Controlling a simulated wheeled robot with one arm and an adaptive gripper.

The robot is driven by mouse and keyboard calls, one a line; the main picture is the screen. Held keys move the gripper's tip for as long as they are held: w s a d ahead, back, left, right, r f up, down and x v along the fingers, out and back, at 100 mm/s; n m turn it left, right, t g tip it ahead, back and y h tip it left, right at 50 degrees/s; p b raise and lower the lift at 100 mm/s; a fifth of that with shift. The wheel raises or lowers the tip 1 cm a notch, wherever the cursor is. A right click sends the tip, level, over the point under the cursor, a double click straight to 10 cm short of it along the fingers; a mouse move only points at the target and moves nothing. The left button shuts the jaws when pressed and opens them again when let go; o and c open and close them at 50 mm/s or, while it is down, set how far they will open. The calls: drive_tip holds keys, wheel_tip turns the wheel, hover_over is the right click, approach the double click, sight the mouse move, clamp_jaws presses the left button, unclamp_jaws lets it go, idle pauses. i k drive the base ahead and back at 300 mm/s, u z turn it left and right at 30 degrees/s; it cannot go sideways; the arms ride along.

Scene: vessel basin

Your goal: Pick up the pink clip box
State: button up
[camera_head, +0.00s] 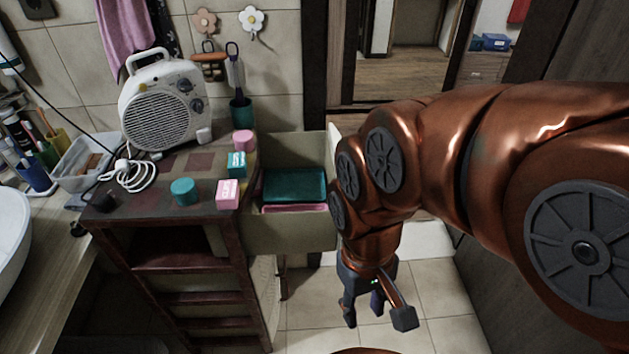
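A small pink box (228,194) with a pale label on its front, which looks like the clip box, stands at the front right corner of the wooden cabinet top (150,212). A pink round container (243,140) stands farther back on the same top. My gripper (378,314) hangs low over the tiled floor, to the right of the cabinet and below the level of its top. Its fingers are spread apart with nothing between them. It is well away from the pink box.
A teal box (236,164) stands just behind the pink box, and a teal round container (184,191) is to its left. An open drawer (290,233) holding teal and pink items lies between the cabinet and my arm. A white heater (160,105) stands behind.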

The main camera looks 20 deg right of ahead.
sight(228, 191)
drive_tip(key=u, duration=1.05)
drive_tip(key=k, duration=0.75)
drive_tip(key=z, duration=0.95)
drive_tip(key=i, duration=0.9)
drive_tip(key=u, duration=0.3)
